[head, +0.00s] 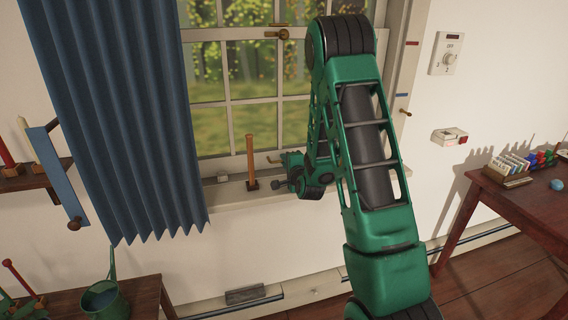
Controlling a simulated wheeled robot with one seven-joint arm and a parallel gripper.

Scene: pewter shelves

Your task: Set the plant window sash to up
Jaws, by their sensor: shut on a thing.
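The window sash (238,163) is a cream frame with several panes. Its bottom rail sits low, close to the sill (222,190); any gap there is hard to tell. A brass catch (283,34) shows on the upper rail. My gripper (283,162) is at the bottom rail, right of the wooden stick on the sill. It is shut on what looks like the sash's small brass lift (272,160); my wrist hides most of the grip. My green arm covers the right part of the window.
A blue curtain (115,100) hangs over the left side. The right jamb has a red mark (412,43) and a blue mark (403,95). A table (515,195) stands right.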

